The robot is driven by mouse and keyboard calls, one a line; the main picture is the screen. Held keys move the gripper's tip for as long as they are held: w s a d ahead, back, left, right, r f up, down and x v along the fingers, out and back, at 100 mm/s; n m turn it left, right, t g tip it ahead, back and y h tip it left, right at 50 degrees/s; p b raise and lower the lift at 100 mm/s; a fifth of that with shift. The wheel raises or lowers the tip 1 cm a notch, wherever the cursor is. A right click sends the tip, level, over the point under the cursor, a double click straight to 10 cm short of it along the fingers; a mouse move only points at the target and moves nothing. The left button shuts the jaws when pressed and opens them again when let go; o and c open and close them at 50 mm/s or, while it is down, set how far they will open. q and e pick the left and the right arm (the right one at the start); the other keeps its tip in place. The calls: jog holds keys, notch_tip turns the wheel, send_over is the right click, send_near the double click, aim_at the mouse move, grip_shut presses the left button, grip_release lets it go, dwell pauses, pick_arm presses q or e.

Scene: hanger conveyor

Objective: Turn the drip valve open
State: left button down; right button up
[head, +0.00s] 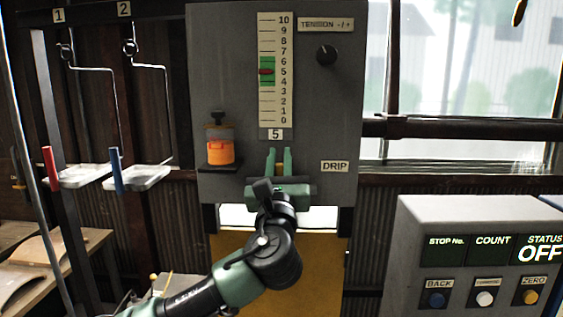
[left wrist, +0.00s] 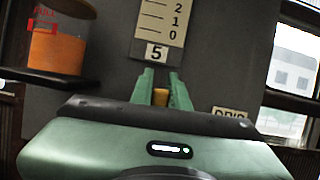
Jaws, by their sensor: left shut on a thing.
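The drip valve shows as a small brass-coloured knob (left wrist: 160,97) between the two green fingers in the left wrist view. My left gripper (head: 280,162) is at the lower part of the grey panel, left of the DRIP label (head: 335,166), with its fingers pointing up and in to the panel. In the left wrist view the left gripper (left wrist: 160,84) is shut on the knob. In the head view the fingers hide most of the valve, and I cannot tell its turn angle. My right gripper is not in view.
An orange-filled oil cup (head: 220,152) sits on a small shelf left of the gripper. A tension scale (head: 275,70) and dark knob (head: 326,55) are above. A control box (head: 480,250) stands at right; hanging trays (head: 140,178) are at left.

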pick_arm(q)
jog(key=n+y+b, duration=0.1)
jog(key=a+n+y+b, duration=0.1)
jog(key=n, duration=0.1)
jog(key=a+f+n+b, duration=0.1)
jog(key=n, duration=0.1)
jog(key=shift+y, duration=0.4)
jog(key=shift+w+a+f+n+g+y+b, duration=0.1)
jog(key=shift+a+n+g+y+b, duration=0.2)
jog(key=shift+n, duration=0.4)
jog(key=shift+s+a+f+n+g+y+b, duration=0.1)
jog(key=shift+a+n+y+b, duration=0.3)
jog(key=shift+n, duration=0.3)
jog(key=shift+w+a+f+n+g+y+b, duration=0.1)
jog(key=shift+a+n+g+y+b, duration=0.1)
jog(key=shift+n+b, duration=0.4)
jog(key=c, duration=1.4)
grip_release()
jog(key=shift+o, duration=0.2)
jog(key=b+v, duration=0.3)
jog(key=v, duration=0.4)
jog(key=shift+s, duration=0.3)
